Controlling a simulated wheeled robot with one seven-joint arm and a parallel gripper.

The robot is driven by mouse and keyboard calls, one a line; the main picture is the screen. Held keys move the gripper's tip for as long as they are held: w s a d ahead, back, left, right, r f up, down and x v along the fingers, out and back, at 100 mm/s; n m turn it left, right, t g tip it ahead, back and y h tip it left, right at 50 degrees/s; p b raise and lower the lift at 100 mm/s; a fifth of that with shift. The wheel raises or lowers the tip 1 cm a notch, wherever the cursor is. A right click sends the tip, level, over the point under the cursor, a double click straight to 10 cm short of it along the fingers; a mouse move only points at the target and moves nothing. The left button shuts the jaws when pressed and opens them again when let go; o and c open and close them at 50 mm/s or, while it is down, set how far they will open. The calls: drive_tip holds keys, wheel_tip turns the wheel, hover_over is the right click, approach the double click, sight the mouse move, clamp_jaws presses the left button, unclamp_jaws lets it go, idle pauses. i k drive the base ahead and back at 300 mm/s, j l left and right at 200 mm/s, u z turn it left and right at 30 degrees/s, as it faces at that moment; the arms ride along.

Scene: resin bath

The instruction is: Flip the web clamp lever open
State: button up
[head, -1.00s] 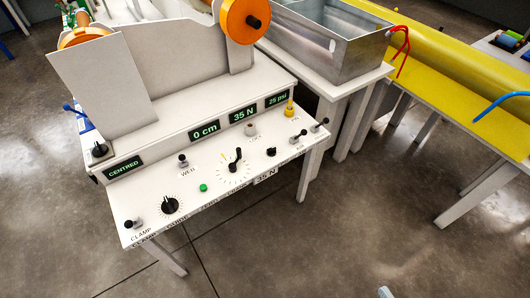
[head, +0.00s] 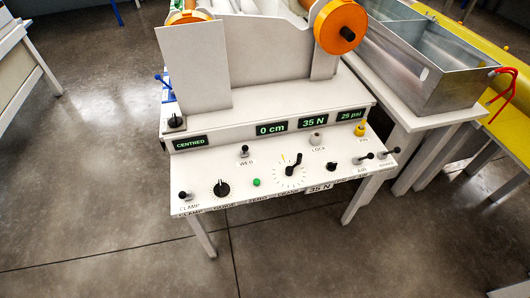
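The white control console (head: 330,180) stands in the middle of the head view. A small lever with a black knob (head: 183,196) stands on a pale mount at its front left corner, above the label CLAMP. It looks upright or nearly so; I cannot tell whether that is open or shut. A similar black-knobbed lever (head: 244,151) stands farther back, by a label that seems to read WEB. My gripper is not recognisable in view. A small pale piece at the bottom right edge is cut off, and I cannot tell what it is.
The console also has dials (head: 222,188), a green button (head: 256,182), more levers at right and lit displays (head: 270,128). Behind are a pale upright plate (head: 195,65) and an orange roller (head: 341,26). A metal tank (head: 455,90) stands at right. The front floor is clear.

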sight(244, 148)
drive_tip(key=i+j, duration=0.1)
drive_tip(key=j, duration=0.25)
drive_tip(key=i+j, duration=0.15)
drive_tip(key=j, duration=0.2)
drive_tip(key=i+j, duration=0.1)
drive_tip(key=j, duration=0.25)
drive_tip(key=i+j+z, duration=0.1)
drive_tip(key=j, duration=0.25)
drive_tip(key=i+j, duration=0.15)
drive_tip(key=j, duration=0.2)
